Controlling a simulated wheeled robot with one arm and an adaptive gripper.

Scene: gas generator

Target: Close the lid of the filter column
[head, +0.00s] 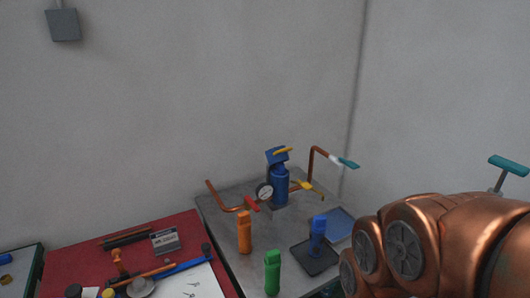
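The filter column (280,187) appears to be the upright blue cylinder on the grey metal table, near the wall. Its blue lid (276,156) shows at the top and looks tilted up, with a yellow bar (284,150) at its upper edge. The hinge and the column's mouth are too small to make out. A round gauge (264,192) sits at the column's left side. My gripper is not in view, so its state and its distance from the lid do not show.
Copper pipes (312,166) with red, yellow and teal handles flank the column. Orange (244,232), green (272,272) and blue (318,228) upright objects stand in front on the grey table (222,225). A red mat (65,265) with tools lies left. Large copper-coloured rounded parts cover the lower right.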

